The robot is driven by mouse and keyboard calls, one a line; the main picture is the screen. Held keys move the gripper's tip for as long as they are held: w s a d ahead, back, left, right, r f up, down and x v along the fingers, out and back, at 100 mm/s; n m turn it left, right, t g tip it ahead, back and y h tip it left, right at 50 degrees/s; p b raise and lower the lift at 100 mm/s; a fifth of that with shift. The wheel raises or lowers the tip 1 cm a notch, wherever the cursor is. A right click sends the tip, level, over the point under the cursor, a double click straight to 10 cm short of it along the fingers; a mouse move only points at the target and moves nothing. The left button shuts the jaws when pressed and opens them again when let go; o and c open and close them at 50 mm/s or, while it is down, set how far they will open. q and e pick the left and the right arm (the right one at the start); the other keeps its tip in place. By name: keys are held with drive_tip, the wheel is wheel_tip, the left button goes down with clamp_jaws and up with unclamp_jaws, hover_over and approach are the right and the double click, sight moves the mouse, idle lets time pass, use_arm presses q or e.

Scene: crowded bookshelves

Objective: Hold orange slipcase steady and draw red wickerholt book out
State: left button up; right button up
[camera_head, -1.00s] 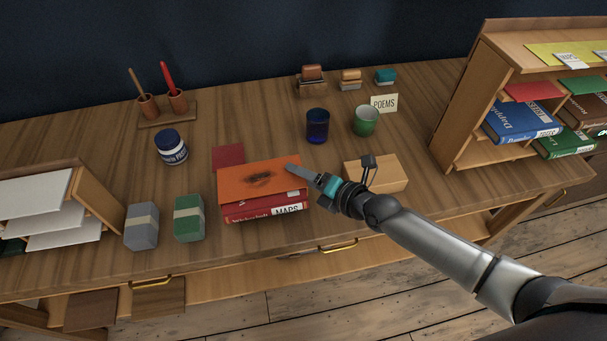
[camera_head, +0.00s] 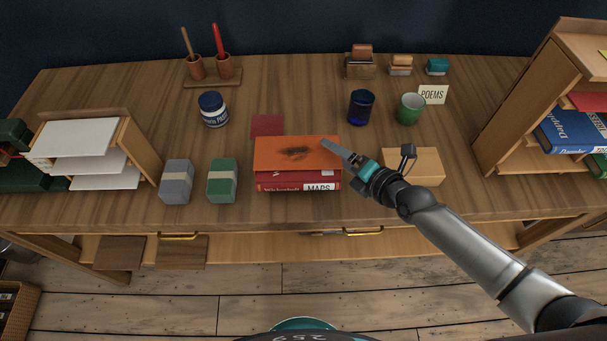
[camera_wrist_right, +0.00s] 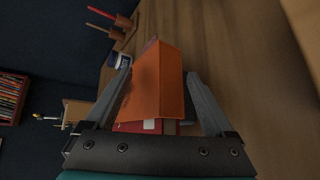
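The orange slipcase (camera_head: 270,152) lies near the table's front edge, with a dark smudge on its top. The red wickerholt book (camera_head: 275,188) shows its lettered spine at the slipcase's front side, beside a white MAPS label (camera_head: 320,187). My right gripper (camera_head: 335,150) is at the slipcase's right end, one finger over its top corner. In the right wrist view the slipcase (camera_wrist_right: 158,85) stands between the spread fingers, with a gap on the right finger's side; contact on the left is unclear. Some red (camera_wrist_right: 130,127) shows below it. My left gripper is out of view.
A green block (camera_head: 222,181) and a grey block (camera_head: 177,182) stand left of the slipcase. A light wooden box (camera_head: 425,165) sits right, behind my right wrist. A blue cup (camera_head: 361,108) and green mug (camera_head: 410,107) stand behind. The table front is clear.

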drive_tip(key=shift+o, duration=0.5)
drive_tip(key=shift+s+d+r, duration=0.1)
drive_tip(key=shift+s+d, duration=0.05)
drive_tip(key=v, duration=1.1)
drive_tip(key=shift+s, duration=0.3)
